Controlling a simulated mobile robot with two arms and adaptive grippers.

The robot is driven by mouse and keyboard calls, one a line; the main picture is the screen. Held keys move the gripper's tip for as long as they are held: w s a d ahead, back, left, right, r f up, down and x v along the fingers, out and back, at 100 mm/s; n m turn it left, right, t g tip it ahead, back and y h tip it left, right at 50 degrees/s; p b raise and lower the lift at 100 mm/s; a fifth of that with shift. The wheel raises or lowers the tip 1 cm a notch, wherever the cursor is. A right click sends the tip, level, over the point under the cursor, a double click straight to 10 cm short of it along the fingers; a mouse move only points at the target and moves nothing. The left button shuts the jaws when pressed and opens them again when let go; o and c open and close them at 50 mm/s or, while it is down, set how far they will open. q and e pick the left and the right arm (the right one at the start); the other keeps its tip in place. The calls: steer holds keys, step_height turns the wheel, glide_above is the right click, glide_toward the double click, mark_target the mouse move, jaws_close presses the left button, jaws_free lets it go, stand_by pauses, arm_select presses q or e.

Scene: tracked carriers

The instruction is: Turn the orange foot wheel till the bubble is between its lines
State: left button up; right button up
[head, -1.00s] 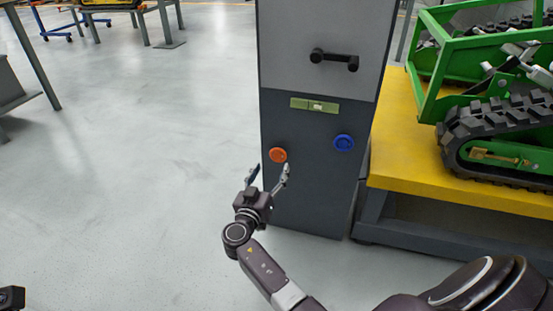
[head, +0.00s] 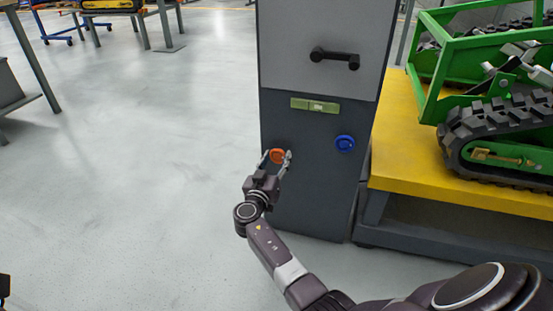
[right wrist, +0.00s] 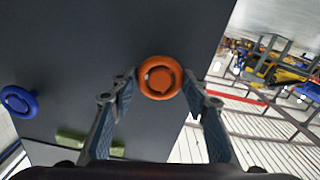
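The orange foot wheel (head: 277,155) is on the front of a dark grey cabinet (head: 306,205), at its left side. My right gripper (head: 275,159) is at the wheel with its fingers open on either side of it. In the right wrist view the orange wheel (right wrist: 160,77) sits between the fingertips (right wrist: 158,82); I cannot tell whether they touch it. The green level vial (head: 315,105) is above the wheels, with a pale bubble near its middle; its lines are too small to read. Only a dark bit at the lower left edge may be my left arm.
A blue wheel (head: 345,143) is on the same panel, to the right. A black handle (head: 334,58) sticks out above the vial. A yellow bench (head: 400,150) with a green tracked carrier (head: 500,150) stands close on the right.

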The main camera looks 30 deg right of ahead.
steer(key=c, duration=0.5)
